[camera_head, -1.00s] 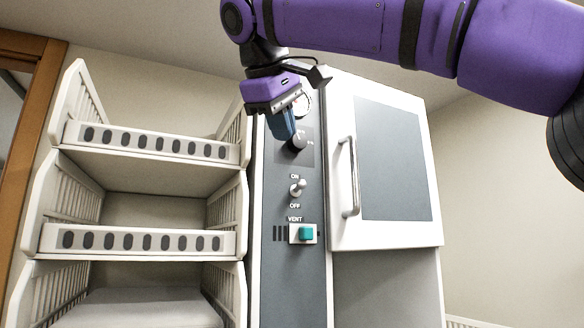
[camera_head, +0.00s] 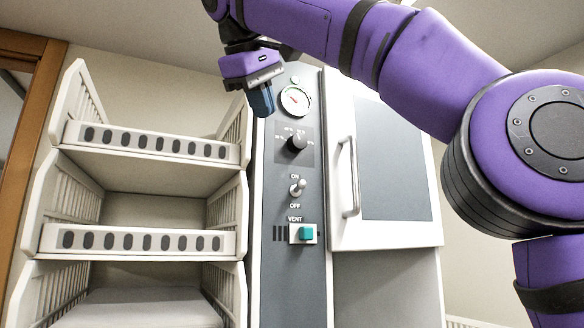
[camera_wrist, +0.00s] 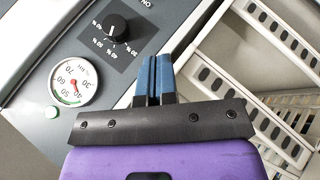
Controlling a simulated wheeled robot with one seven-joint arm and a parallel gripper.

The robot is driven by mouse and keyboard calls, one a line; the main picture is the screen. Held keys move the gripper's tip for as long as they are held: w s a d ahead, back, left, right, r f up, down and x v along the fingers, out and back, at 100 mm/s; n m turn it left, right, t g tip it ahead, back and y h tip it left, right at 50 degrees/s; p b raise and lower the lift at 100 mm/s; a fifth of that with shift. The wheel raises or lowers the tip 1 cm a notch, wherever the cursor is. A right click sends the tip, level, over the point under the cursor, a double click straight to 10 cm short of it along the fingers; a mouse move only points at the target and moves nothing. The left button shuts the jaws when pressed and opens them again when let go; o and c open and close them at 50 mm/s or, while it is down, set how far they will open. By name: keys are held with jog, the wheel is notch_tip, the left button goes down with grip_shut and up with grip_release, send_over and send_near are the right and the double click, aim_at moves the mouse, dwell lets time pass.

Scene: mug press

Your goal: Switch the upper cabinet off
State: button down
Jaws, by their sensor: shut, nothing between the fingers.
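The upper cabinet (camera_head: 338,215) is white, with a grey control panel (camera_head: 280,262) on its left side. A toggle switch (camera_head: 297,187) sits on the panel between the ON label above and the OFF label below, and its lever appears tilted up toward ON. In the wrist view only the edge of the ON label shows; the switch is out of frame. My gripper (camera_head: 263,112) is shut and empty, above and left of the switch, near the panel's upper left edge. The blue fingers also show closed together in the wrist view (camera_wrist: 154,75).
A black dial (camera_head: 296,142) and a round gauge (camera_head: 295,99) sit above the switch. A teal VENT button (camera_head: 307,233) is below it. A door handle (camera_head: 349,178) stands out to the right. White slatted shelves (camera_head: 150,240) stand at the left.

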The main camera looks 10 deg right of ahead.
aim_at(297, 183)
jog(key=x, duration=0.9)
jog(key=shift+d, duration=0.1)
jog(key=shift+w+d+f, duration=0.2)
jog(key=shift+d+f, duration=0.8)
jog(key=shift+f, duration=0.05)
jog(key=shift+d+f, duration=0.55)
jog(key=shift+s+d+f+m+t, duration=0.1)
jog(key=shift+s+f+m+t, duration=0.15)
jog(key=shift+t, duration=0.4)
jog(key=shift+s+f+m+t, duration=0.15)
jog(key=shift+f+t, duration=0.1)
jog(key=shift+t, duration=0.4)
jog(key=shift+s+f+m+t, duration=0.15)
jog(key=shift+f+m+t, duration=0.2)
jog(key=shift+t, duration=0.45)
jog(key=shift+s+f, duration=0.1)
jog(key=shift+f, duration=0.3)
jog(key=shift+r, duration=0.2)
